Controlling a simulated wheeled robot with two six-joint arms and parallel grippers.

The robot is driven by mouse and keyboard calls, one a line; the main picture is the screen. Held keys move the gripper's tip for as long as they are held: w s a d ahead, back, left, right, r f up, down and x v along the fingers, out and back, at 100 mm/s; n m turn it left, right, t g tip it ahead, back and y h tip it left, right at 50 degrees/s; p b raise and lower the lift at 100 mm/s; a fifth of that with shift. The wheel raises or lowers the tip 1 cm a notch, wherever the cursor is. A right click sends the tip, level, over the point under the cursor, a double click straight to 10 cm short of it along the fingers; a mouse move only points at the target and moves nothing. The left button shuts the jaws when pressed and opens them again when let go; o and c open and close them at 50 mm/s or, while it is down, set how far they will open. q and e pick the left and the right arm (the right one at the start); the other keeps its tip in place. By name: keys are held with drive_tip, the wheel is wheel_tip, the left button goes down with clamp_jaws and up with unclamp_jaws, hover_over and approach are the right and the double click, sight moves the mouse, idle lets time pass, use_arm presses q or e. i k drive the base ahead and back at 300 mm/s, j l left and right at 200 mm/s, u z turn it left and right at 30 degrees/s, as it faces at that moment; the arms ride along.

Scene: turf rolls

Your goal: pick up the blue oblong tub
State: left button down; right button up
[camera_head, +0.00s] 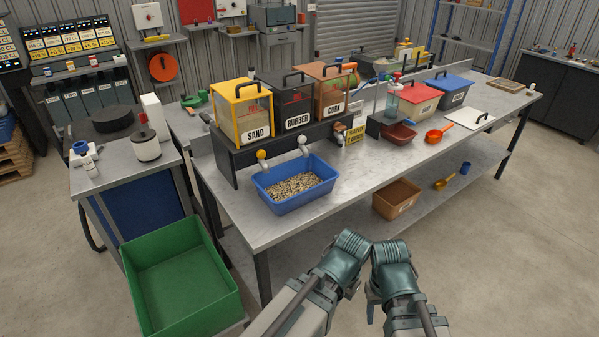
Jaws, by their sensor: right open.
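The blue oblong tub (309,198) stands on the front left of the long grey workbench, below two dispenser spouts. It holds a speckled, multicoloured granular mix. My two arms come in from the bottom edge, and their teal joints sit close together in front of the bench. My right gripper (373,301) shows only in part between the arms, open and low down, well apart from the tub. My left gripper is hidden behind its own arm. Nothing touches the tub except the bench under it.
Yellow sand, black rubber and orange cork dispensers (297,113) stand behind the tub. A green crate (172,271) is at lower left.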

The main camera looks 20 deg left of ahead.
sight(291, 185)
drive_tip(key=j+z, duration=0.35)
drive_tip(key=k+j+z, duration=0.15)
drive_tip(key=j+z, duration=0.25)
drive_tip(key=k+j+z, duration=0.15)
drive_tip(key=j+z, duration=0.2)
drive_tip(key=j, duration=0.1)
